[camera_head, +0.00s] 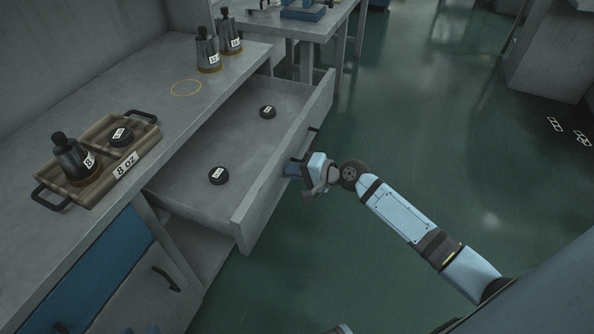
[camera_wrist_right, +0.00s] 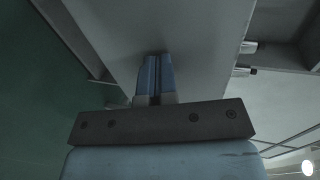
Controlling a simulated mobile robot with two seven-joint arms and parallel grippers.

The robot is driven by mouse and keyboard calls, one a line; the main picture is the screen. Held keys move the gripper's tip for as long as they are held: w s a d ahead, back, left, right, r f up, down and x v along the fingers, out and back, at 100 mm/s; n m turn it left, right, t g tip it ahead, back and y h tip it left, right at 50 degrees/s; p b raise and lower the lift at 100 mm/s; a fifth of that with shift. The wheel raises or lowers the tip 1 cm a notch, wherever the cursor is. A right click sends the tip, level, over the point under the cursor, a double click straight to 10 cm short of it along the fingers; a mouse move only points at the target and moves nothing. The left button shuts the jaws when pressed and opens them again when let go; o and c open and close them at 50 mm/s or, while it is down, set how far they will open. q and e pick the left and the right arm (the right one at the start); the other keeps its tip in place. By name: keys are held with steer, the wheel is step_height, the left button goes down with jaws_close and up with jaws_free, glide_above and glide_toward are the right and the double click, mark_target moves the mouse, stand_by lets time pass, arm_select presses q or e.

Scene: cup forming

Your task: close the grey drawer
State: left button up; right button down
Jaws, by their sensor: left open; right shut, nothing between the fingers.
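The grey drawer (camera_head: 240,203) is pulled well out from under the worktop. Two black round pieces with white labels, one nearer (camera_head: 218,175) and one farther (camera_head: 267,112), lie apart on its floor. My right gripper (camera_head: 290,169) is shut and empty at the outer face of the drawer front, by its dark handle (camera_head: 314,129). In the right wrist view its blue fingers (camera_wrist_right: 154,78) are together, pointing at a grey panel. Whether the tips touch the panel I cannot tell. My left gripper is not clearly visible.
On the worktop (camera_head: 150,98) are a tray (camera_head: 127,174) labelled "8 oz" with a dark weight (camera_head: 72,158), and two more weights (camera_head: 208,50) at the back. A closed blue-fronted drawer (camera_head: 100,270) is nearer. The green floor (camera_head: 420,120) to the right is clear.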

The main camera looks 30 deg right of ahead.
steer(key=w+a, duration=0.1)
steer(key=w, duration=0.1)
steer(key=w+a, duration=0.2)
steer(key=shift+a+r+p, duration=0.15)
steer(key=shift+a+p, duration=0.1)
steer(key=shift+p, duration=0.15)
steer(key=w+a, duration=0.3)
steer(key=w+a+b, duration=0.1)
steer(key=w+a, duration=0.1)
steer(key=w, duration=0.1)
steer(key=w+a, duration=0.3)
steer(key=w, duration=0.1)
steer(key=shift+a+f, duration=0.2)
steer(key=shift+a, duration=0.15)
steer(key=b, duration=0.2)
glide_above(218, 163)
steer(key=shift+s+d, duration=0.25)
steer(key=shift+s, duration=0.2)
steer(key=shift+w+a, duration=0.3)
steer(key=shift+w, duration=0.05)
steer(key=shift+r, duration=0.2)
arm_select(q)
steer(key=r, duration=0.1)
steer(key=w+d+r+t+h, duration=0.1)
steer(key=d+r+t, duration=0.1)
steer(key=shift+w+r, duration=0.15)
steer(key=shift+r, duration=0.2)
arm_select(e)
steer(key=shift+r, duration=0.1)
